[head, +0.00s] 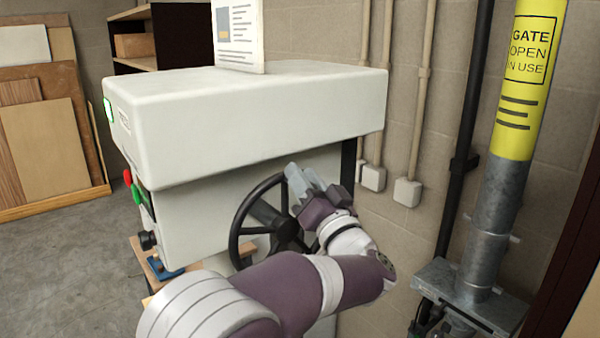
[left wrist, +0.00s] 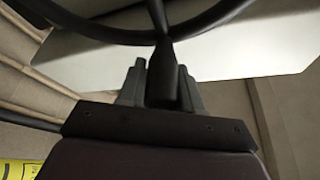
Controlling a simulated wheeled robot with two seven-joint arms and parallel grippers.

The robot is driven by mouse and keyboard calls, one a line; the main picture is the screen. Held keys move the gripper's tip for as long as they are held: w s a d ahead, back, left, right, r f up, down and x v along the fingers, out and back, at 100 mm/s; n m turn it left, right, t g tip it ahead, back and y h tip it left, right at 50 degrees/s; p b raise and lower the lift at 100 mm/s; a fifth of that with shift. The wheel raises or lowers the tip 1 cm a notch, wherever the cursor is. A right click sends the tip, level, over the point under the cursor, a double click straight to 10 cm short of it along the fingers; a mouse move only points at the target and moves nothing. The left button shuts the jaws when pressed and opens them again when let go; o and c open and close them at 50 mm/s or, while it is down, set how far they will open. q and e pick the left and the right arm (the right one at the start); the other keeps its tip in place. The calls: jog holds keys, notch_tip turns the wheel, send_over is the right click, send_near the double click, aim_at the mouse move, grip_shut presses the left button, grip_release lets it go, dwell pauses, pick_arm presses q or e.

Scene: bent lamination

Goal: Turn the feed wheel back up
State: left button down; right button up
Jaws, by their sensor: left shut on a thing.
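The black spoked feed wheel (head: 236,226) is on the side of a pale grey machine (head: 250,110). My left gripper (head: 296,178) is at the right part of the wheel, its grey fingers at the rim. In the left wrist view, the fingers of my left gripper (left wrist: 161,80) are shut on a dark round handle (left wrist: 163,75) that joins the wheel rim (left wrist: 100,38). In the head view my gripper and arm hide the right and lower right part of the wheel. My right gripper is in neither view.
A metal duct (head: 490,220) with a yellow gate label (head: 530,60) stands at the right. Wall conduits (head: 421,100) run behind the wheel. Wood boards (head: 45,130) lean at the left back. A small wooden stand (head: 152,270) with a blue part sits below the machine. Open floor (head: 70,265) lies at the left.

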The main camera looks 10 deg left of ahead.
pick_arm(q)
jog(key=shift+w+d+f+m+h+p, duration=0.5)
jog(key=shift+w+f+m, duration=0.35)
jog(key=shift+m, duration=0.25)
jog(key=shift+s+f, duration=0.1)
jog(key=shift+s, duration=0.05)
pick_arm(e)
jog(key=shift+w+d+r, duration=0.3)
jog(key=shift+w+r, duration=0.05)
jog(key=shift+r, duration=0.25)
pick_arm(q)
jog(key=c, duration=1.2)
grip_release()
jog(key=o, duration=0.4)
jog(key=shift+c, duration=0.2)
jog(key=shift+w+r, duration=0.2)
jog(key=shift+w, duration=0.05)
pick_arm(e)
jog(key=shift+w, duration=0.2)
pick_arm(q)
jog(key=shift+r, duration=0.1)
